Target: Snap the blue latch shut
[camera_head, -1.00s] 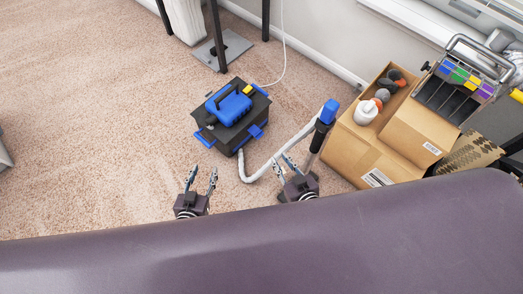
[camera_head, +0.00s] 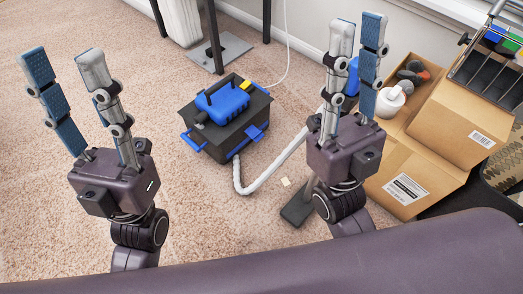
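A black box-shaped vacuum (camera_head: 228,143) with a blue handled top (camera_head: 222,102) stands on the carpet in the middle. A blue latch (camera_head: 255,133) shows on its front right side, and another blue latch (camera_head: 193,141) on its left side. I cannot tell whether either latch is shut. My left gripper (camera_head: 62,65) is raised at the left, its fingers apart and empty. My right gripper (camera_head: 357,38) is raised right of the vacuum, its fingers apart with nothing seen held. Both grippers are apart from the latches.
A white hose (camera_head: 267,175) runs from the vacuum toward a floor nozzle (camera_head: 298,206), partly behind my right gripper. Cardboard boxes (camera_head: 403,188) stand at the right. A dark table leg (camera_head: 215,38) rises behind. Carpet left of the vacuum is free.

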